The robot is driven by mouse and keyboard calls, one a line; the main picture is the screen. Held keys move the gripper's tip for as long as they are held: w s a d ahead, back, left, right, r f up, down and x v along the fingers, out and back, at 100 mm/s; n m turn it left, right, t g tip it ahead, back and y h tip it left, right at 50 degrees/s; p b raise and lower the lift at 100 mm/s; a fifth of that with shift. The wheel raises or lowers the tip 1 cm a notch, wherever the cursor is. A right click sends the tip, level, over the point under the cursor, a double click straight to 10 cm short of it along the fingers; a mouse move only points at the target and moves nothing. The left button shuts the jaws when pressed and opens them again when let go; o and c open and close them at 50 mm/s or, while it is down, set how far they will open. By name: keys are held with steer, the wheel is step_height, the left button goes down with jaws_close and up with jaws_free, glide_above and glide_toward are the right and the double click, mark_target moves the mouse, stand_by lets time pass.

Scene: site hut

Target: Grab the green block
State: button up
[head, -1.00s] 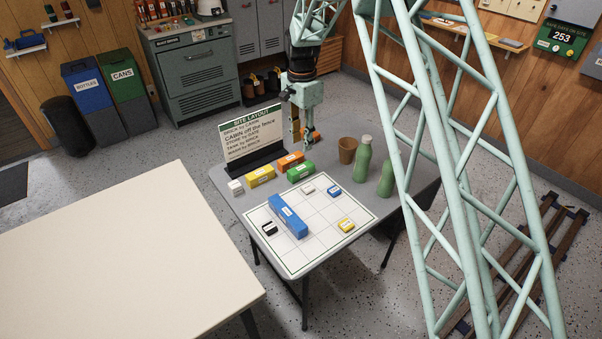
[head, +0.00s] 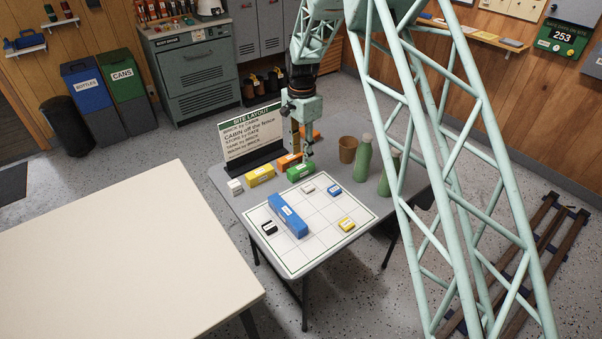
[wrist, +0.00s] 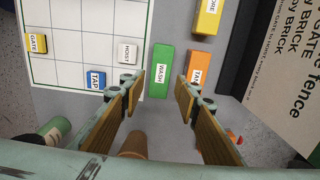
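The green block (head: 300,171) lies on the small grey table, behind the far edge of the white grid sheet. In the wrist view the green block (wrist: 161,71) carries a label reading WASH and lies between the lines of my two fingers, just beyond their tips. My gripper (head: 302,150) points down above and close to the block, and its fingers are spread with nothing between them. In the wrist view my gripper (wrist: 160,92) shows wood-coloured finger pads, wide apart. I cannot tell the exact height of the fingertips above the block.
An orange block (wrist: 197,68) lies close beside the green one. A yellow block (head: 261,176), a brown cup (head: 347,149) and green bottles (head: 363,158) stand around. The grid sheet (head: 321,220) holds a blue block (head: 287,216) and smaller blocks. A sign (head: 250,136) stands behind.

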mark_target(301, 166)
steer(key=shift+f, duration=1.4)
steer(key=shift+a+f+b, duration=0.1)
steer(key=shift+f+b, duration=0.8)
steer(key=shift+f, duration=1.7)
steer(key=shift+c, duration=0.5)
steer(key=c, duration=0.6)
